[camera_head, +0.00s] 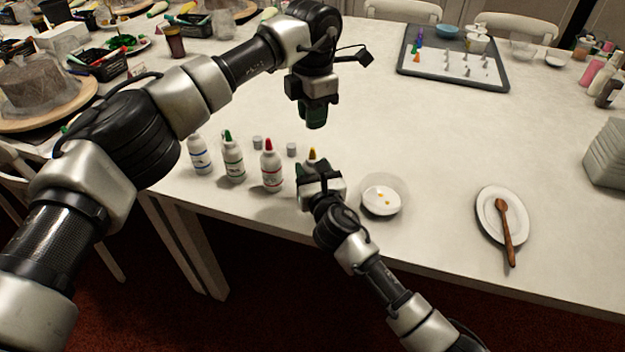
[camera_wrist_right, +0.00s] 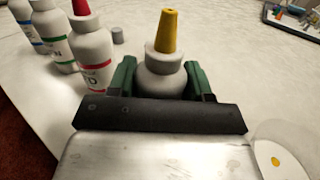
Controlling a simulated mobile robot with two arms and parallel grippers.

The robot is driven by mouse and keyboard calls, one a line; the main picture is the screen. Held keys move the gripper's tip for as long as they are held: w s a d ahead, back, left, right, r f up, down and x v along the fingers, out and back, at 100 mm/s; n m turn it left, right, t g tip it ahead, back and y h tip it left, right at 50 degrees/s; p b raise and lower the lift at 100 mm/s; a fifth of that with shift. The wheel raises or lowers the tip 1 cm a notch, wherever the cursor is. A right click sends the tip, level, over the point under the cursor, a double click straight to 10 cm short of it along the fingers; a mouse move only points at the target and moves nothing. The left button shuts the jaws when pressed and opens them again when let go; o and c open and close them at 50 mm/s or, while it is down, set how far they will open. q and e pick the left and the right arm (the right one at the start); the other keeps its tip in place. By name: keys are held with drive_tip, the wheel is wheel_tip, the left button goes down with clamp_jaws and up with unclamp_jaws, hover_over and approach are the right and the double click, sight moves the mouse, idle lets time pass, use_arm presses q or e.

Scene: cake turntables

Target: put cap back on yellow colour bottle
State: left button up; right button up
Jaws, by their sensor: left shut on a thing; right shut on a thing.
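The yellow colour bottle is white with a bare yellow nozzle (camera_head: 312,154) and stands upright near the front table edge. In the right wrist view the bottle (camera_wrist_right: 165,62) is between the green fingers of my right gripper (camera_wrist_right: 163,80), which is shut on it. In the head view my right gripper (camera_head: 317,174) hides most of the bottle. My left gripper (camera_head: 314,118) is above the table, behind the bottle and higher, pointing down. It is shut on the cap, which its fingers hide. Two small grey caps (camera_head: 258,142) (camera_head: 291,149) stand on the table.
White bottles with red (camera_head: 272,170), green (camera_head: 233,162) and blue (camera_head: 199,157) labels stand left of the yellow one. A plate (camera_head: 488,222) with a wooden spoon (camera_head: 507,235) lies farther right. The table middle is clear.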

sight(313, 148)
drive_tip(key=c, duration=0.3)
use_arm(q)
drive_tip(key=shift+f, duration=2.5)
use_arm(e)
drive_tip(key=shift+c, duration=0.2)
use_arm(q)
drive_tip(key=shift+f, duration=0.9)
drive_tip(key=shift+f, duration=0.55)
